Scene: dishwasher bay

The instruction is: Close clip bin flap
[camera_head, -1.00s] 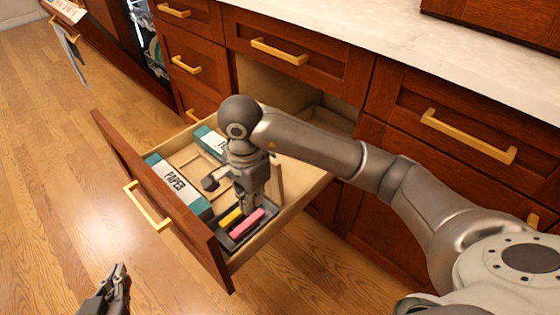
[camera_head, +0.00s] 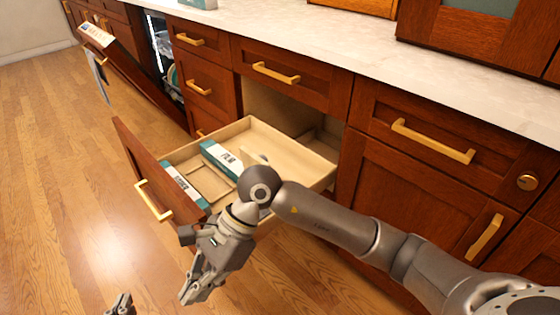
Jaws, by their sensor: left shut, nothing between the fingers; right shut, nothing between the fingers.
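The open drawer (camera_head: 295,155) is pulled out below the counter, with its dark red front and gold handle (camera_head: 153,200) facing left. My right gripper (camera_head: 192,288) is shut and empty. It hangs outside the drawer, in front of its near corner, with the fingers pointing down. My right wrist and forearm cover the near end of the drawer, so no clip bin or flap can be made out there. My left gripper (camera_head: 122,303) shows only at the bottom edge, shut and empty, low over the floor.
Two teal-and-white boxes (camera_head: 222,158) (camera_head: 184,187) lie in the drawer among wooden dividers. An open dishwasher (camera_head: 163,60) stands at the back left. Closed cabinets (camera_head: 425,190) line the right under a pale counter (camera_head: 330,45). The wooden floor (camera_head: 60,190) at left is clear.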

